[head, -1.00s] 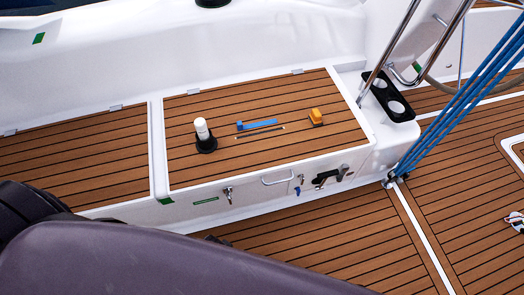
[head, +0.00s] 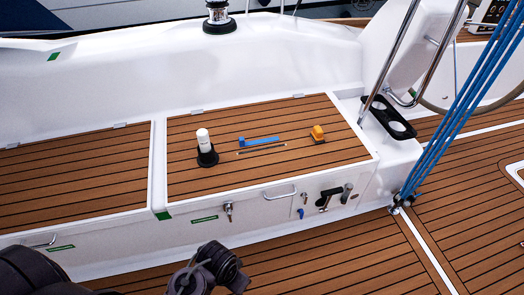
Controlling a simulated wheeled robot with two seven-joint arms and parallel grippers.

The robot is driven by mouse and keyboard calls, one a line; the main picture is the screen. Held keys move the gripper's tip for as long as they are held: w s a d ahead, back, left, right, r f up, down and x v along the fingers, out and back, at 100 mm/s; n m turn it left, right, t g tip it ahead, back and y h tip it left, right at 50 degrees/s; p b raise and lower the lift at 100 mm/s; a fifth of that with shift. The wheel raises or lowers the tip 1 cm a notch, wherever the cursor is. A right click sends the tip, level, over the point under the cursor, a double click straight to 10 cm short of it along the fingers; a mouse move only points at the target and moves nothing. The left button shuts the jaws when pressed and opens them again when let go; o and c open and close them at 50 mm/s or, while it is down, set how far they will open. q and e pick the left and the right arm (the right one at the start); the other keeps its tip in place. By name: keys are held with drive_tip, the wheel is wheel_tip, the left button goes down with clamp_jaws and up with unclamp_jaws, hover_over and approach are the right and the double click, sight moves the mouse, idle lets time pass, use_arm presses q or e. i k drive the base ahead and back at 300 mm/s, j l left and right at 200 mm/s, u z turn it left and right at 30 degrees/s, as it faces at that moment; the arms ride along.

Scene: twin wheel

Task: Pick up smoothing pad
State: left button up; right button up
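A white cylinder (head: 202,138) stands upright in a black round holder (head: 208,157) further left. Dark jointed parts of my arm show at the bottom left, below and in front of the seat, apart from all of these. No gripper fingers can be made out.
The teak seat (head: 230,115) has a raised white edge and free room around the objects. A black cup holder (head: 390,117), steel rails and blue ropes (head: 462,105) stand to the right. A handle (head: 280,193) and fittings stick out from the seat front.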

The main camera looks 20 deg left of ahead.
sight(317, 135)
drive_tip(key=i+j+z, duration=0.3)
drive_tip(key=i+z, duration=0.15)
drive_tip(key=i, duration=0.2)
drive_tip(key=i+j+z, duration=0.4)
drive_tip(key=i+j, duration=0.15)
drive_tip(key=i, duration=0.1)
